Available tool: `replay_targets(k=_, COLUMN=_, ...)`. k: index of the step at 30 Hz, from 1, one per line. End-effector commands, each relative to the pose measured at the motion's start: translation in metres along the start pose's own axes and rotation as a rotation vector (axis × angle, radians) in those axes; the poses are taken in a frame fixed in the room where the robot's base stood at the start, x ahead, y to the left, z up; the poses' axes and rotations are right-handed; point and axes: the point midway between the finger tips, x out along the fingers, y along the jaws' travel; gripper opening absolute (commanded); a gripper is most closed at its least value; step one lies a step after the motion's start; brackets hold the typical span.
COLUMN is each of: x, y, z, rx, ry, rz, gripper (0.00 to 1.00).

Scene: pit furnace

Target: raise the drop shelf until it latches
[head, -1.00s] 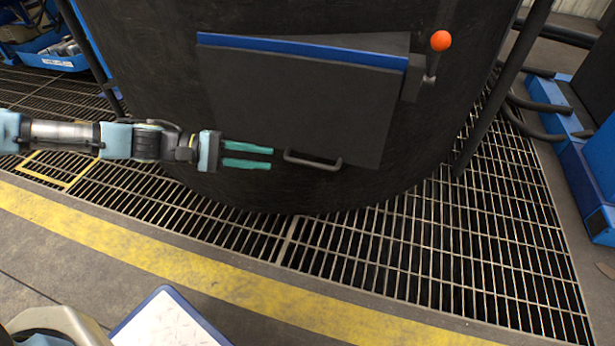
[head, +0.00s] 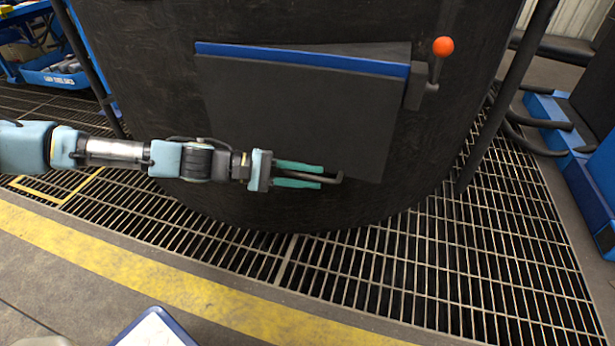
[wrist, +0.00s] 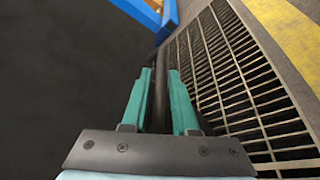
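The drop shelf (head: 300,105) is a dark flat panel that hangs down against the front of the round black furnace wall, with a blue strip (head: 300,60) along its top edge. Its grey bar handle (head: 339,178) is at the lower edge; in the head view only part shows past my fingers. My gripper (head: 322,176) reaches in from the left at the handle, its two teal fingers apart, one above and one below the bar. In the wrist view, a dark bar (wrist: 159,98) lies between the fingers, with a narrow gap at the sides. Whether they touch it is unclear.
An orange ball knob (head: 443,46) on a lever is right of the shelf's top corner. Dark posts (head: 505,95) stand on both sides. Floor grating (head: 400,255) and a yellow stripe (head: 190,285) lie below. Blue equipment (head: 585,170) is at the far right.

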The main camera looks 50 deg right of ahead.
Motion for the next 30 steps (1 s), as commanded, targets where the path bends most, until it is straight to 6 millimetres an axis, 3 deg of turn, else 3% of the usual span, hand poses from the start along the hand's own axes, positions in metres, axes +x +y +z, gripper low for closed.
replay_targets(k=4, x=-0.0003, y=0.0001, z=0.0, rx=0.0, ry=0.0, rz=0.0, gripper=0.25)
replay_targets(k=11, x=-0.0005, y=0.0, z=-0.0001, rx=0.0, ry=0.001, rz=0.0, gripper=0.0)
replay_targets(k=30, x=-0.0008, y=-0.0003, z=-0.0004, rx=0.0, ry=0.001, rz=0.0, gripper=0.0)
